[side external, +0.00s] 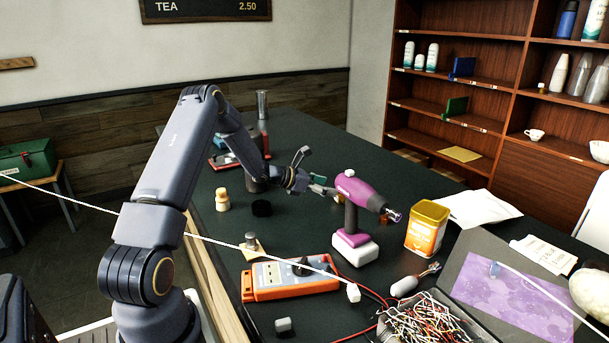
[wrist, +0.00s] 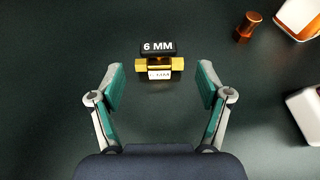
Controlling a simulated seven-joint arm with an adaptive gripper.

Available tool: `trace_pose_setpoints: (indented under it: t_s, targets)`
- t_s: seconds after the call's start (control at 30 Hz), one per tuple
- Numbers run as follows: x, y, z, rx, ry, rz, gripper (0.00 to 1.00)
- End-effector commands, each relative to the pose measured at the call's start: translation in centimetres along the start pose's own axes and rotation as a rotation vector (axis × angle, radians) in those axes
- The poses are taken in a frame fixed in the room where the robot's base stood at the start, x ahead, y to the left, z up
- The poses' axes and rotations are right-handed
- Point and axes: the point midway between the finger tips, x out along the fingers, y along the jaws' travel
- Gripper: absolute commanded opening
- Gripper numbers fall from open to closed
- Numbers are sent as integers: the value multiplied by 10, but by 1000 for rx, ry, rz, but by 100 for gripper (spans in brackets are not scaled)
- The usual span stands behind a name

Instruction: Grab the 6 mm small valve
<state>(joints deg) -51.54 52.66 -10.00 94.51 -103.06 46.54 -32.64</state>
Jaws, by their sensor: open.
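The 6 mm small valve (wrist: 174,64) is a small brass fitting with a black top labelled "6 MM" and a white label on its front. It lies on the dark tabletop in the wrist view, just beyond and between my fingertips. My gripper (wrist: 160,82) is open, with one green-padded finger on each side and nothing between them. In the side external view my gripper (side external: 318,172) is low over the table, left of the purple drill. I cannot make out the valve in that view.
The purple drill (side external: 352,195), a yellow tin (side external: 427,230) and an orange multimeter (side external: 290,279) stand nearby.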

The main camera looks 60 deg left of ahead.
Motion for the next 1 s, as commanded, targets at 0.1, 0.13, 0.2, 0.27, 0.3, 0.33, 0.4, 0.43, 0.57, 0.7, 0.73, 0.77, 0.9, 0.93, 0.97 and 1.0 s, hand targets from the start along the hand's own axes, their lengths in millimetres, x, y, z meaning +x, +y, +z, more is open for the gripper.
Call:
trace_pose_setpoints:
  t_s: [0.1, 0.13, 0.2, 0.27, 0.3, 0.33, 0.4, 0.43, 0.57, 0.7, 0.73, 0.77, 0.9, 0.93, 0.97, 1.0]
  targets:
    - [8, 0, 0, 0, -1, 0, 77]
    - [10, 0, 0, 0, -1, -1, 77]
    - [18, 0, 1, 1, -1, -2, 77]
    - [27, 0, 2, 2, -1, -2, 77]
    - [34, 0, 2, 1, -1, -2, 77]
    - [39, 1, 3, 2, -1, -2, 77]
    - [49, 1, 3, 1, 0, -2, 77]
    - [53, 1, 3, 1, 0, -1, 77]
    - [60, 2, 3, 0, -1, 0, 77]
    - [60, 2, 3, 0, -1, 1, 77]
    - [60, 2, 3, 0, -1, 1, 77]
    - [60, 2, 3, 0, -1, 1, 76]
    - [60, 2, 3, 0, 0, 0, 61]
    - [60, 2, 3, 0, 0, 0, 58]
    - [60, 2, 3, 0, 0, 0, 55]
    - [60, 2, 3, 0, 0, 0, 51]
